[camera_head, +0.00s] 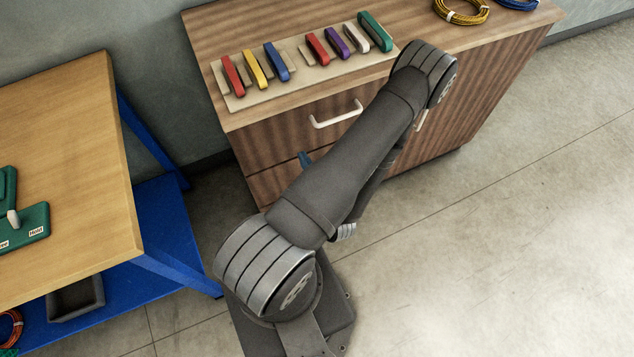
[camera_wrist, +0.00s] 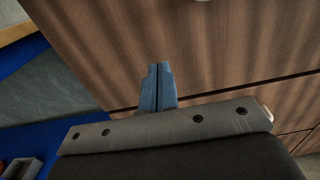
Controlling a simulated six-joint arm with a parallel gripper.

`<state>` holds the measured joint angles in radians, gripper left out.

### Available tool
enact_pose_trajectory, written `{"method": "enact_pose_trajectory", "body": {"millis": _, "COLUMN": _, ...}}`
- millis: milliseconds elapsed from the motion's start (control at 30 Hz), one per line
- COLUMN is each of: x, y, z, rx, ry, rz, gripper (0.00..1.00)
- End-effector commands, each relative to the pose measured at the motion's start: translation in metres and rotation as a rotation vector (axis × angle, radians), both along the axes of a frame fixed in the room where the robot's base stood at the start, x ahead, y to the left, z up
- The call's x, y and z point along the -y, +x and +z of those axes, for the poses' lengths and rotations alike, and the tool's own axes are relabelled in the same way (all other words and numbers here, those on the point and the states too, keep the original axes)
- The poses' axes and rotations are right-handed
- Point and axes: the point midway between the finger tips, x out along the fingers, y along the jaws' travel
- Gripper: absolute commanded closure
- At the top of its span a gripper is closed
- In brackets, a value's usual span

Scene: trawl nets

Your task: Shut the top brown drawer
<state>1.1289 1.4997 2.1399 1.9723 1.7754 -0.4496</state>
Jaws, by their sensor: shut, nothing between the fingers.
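The brown wooden cabinet (camera_head: 480,75) stands at the back. Its top drawer (camera_head: 275,140) has a wood-grain front with a white bar handle (camera_head: 336,115). The front looks about flush under the cabinet top, with no open drawer interior showing; a small gap cannot be ruled out. My gripper (camera_head: 306,160) is mostly behind my arm, its blue fingers by the lower left of the top drawer front. In the wrist view my gripper (camera_wrist: 158,68) is shut and empty, fingertips over the top drawer front (camera_wrist: 220,50), just above the seam. Contact cannot be told.
A board (camera_head: 240,99) with several coloured blocks lies on the cabinet top, near coiled cables (camera_head: 461,12). A wooden table (camera_head: 70,150) with a blue frame stands at left, holding a green item (camera_head: 30,222). Floor (camera_head: 500,220) at right is clear.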

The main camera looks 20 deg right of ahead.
Motion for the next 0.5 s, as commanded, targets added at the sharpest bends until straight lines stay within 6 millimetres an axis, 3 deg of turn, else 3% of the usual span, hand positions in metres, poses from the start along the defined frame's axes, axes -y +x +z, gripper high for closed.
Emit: {"method": "enact_pose_trajectory", "body": {"millis": 500, "x": 0.001, "y": -0.05, "z": 0.0, "rx": -0.001, "ry": 0.004, "rz": -0.006, "gripper": 1.0}}
